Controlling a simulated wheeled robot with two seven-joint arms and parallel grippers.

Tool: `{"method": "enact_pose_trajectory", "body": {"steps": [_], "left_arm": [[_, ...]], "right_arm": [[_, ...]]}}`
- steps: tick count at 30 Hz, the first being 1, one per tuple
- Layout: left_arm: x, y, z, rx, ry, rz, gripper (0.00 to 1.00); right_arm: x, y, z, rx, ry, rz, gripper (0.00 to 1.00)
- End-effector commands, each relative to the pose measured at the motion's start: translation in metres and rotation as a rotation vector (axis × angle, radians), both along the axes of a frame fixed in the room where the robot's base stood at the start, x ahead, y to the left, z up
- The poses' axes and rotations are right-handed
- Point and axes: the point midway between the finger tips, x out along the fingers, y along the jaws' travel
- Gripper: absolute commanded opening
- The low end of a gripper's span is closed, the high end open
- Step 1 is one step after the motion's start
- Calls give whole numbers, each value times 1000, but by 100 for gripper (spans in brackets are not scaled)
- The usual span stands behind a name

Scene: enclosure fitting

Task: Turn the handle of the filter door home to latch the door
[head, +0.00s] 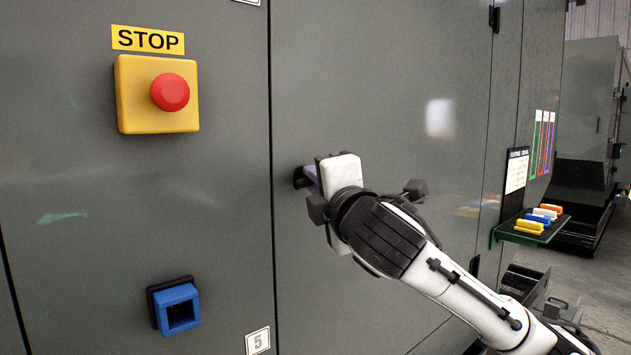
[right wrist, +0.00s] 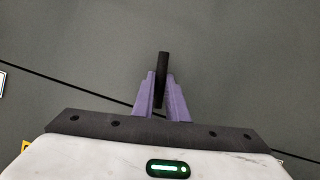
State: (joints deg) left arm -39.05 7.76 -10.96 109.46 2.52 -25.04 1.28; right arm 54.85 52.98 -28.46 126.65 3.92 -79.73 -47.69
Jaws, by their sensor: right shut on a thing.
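The filter door (head: 380,90) is the grey panel right of a vertical seam, and it looks flush with the panel beside it. Its black handle (head: 299,177) sits near that seam and is mostly hidden by my right gripper (head: 312,180) in the head view. In the right wrist view, the handle (right wrist: 162,66) is a narrow black bar standing between the two purple fingers of the right gripper (right wrist: 161,95). The fingers are shut on it from both sides. I cannot tell the handle's exact angle on the door. My left gripper is not in view.
A yellow box with a red stop button (head: 170,92) and a blue square socket (head: 181,315) stick out from the left panel. A green-edged shelf (head: 530,232) with several coloured blocks juts out at the right. The door face around the handle is clear.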

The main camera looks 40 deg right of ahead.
Motion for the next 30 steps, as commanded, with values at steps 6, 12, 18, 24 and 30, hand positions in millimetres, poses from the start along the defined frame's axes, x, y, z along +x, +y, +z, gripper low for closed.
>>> {"method": "enact_pose_trajectory", "body": {"steps": [6,12,18,24,30], "left_arm": [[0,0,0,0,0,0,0],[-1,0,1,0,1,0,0],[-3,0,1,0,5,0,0],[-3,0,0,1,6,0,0],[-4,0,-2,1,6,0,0]], "right_arm": [[0,-1,-1,-29,0,-2,0],[0,-1,-2,-128,-7,-3,0],[0,-2,-4,-293,-19,-4,0],[0,-3,-6,-483,-33,-4,0],[0,-5,-7,-673,-50,-4,0]]}}
